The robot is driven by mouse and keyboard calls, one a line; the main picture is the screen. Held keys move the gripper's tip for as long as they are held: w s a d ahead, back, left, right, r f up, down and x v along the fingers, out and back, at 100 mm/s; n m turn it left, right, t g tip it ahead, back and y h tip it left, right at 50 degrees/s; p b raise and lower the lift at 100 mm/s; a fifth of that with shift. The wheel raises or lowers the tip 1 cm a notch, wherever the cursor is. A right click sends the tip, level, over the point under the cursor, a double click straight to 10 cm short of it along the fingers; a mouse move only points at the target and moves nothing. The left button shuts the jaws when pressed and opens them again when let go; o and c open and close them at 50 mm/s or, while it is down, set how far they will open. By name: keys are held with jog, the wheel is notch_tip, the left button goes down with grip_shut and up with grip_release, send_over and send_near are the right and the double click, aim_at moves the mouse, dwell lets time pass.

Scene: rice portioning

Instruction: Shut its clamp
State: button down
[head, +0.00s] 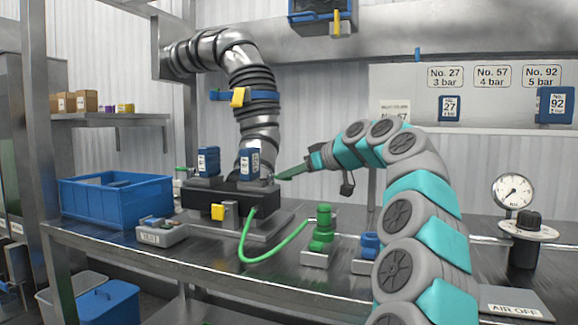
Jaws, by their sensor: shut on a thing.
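A ribbed steel duct (226,45) bends down to a black block (225,194) on the bench. A blue band clamp with a yellow lever (238,97) sits around the duct. A second yellow lever (217,212) is on the front of the block. Two blue labelled blocks (208,161) (249,163) stand on top of the black block. My gripper (280,177) is low at the right end of the black block, with its green tip close to the right blue block. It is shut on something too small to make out.
A green hose (243,240) runs from the block to a green fitting (323,222). A blue fitting (370,244) stands right of it. A blue bin (115,203) is at left. A gauge (513,191) and black knob (527,220) are at right.

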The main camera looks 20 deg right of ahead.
jog(key=shift+w+d+r+n+g+y+p, duration=0.1)
jog(key=shift+d+n+g+y+p, duration=0.1)
jog(key=shift+n+y+p, duration=0.15)
jog(key=shift+w+d+n+g+y+p, duration=0.1)
jog(key=shift+n+g+y+p, duration=0.15)
jog(key=shift+p, duration=0.15)
jog(key=c, duration=0.8)
grip_release()
jog(key=shift+o, duration=0.2)
jog(key=v, duration=0.7)
jog(key=shift+s, duration=0.3)
